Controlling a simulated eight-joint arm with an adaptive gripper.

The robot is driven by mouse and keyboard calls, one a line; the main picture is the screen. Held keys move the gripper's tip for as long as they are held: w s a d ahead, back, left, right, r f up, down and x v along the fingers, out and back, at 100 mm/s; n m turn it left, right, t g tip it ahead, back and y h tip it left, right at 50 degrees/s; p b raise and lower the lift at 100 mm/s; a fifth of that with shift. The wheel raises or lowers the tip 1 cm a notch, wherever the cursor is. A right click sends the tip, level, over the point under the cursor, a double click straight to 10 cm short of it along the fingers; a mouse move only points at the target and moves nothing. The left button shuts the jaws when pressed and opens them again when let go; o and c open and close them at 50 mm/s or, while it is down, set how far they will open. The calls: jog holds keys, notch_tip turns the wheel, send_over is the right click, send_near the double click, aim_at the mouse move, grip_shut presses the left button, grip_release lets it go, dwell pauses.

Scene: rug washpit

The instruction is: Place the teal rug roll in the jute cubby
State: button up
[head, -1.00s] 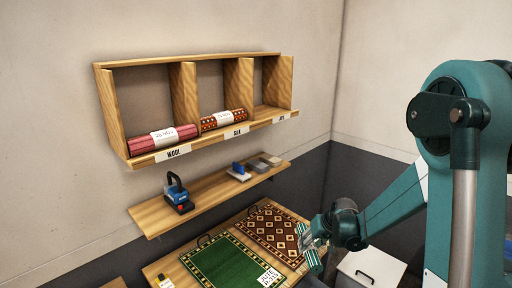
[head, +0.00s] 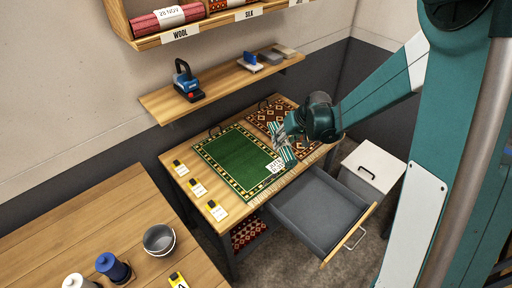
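The teal rug roll (head: 288,157), with pale stripes, is at the fingers of my gripper (head: 283,147), above the right part of the worktable. My gripper appears shut on its middle, with both ends of the roll showing; the fingertips are small and partly hidden. The jute cubby is the rightmost of the wall rack's three. Now only its label (head: 296,2) shows at the top edge; its inside is out of view. A second ago it looked empty.
A red roll (head: 168,18) is in the wool cubby and a patterned roll (head: 228,4) in the silk one. Below, a shelf (head: 222,87) holds a blue tool (head: 186,80). Green (head: 238,158) and brown rugs lie flat on the worktable. A grey drawer (head: 318,212) stands open.

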jog(key=s+a+f+n+g+b, duration=0.1)
jog(key=s+a+n+b, duration=0.15)
jog(key=a, duration=0.55)
jog(key=s+a+f+n+b, duration=0.1)
jog(key=s+a, duration=0.3)
jog(key=a, duration=0.4)
jog(key=n+g+y+b, duration=0.1)
jog(key=n+b, duration=0.1)
send_over(211, 189)
jog(key=d, duration=0.2)
jog(key=shift+s+f, duration=0.4)
jog(key=shift+f, duration=0.15)
jog(key=shift+f+b, duration=0.8)
jog(key=shift+f, duration=2.3)
jog(key=shift+f, duration=0.15)
jog(key=shift+f+b, duration=0.4)
jog(key=shift+f, duration=1.35)
jog(key=shift+f, duration=0.2)
jog(key=o, duration=1)
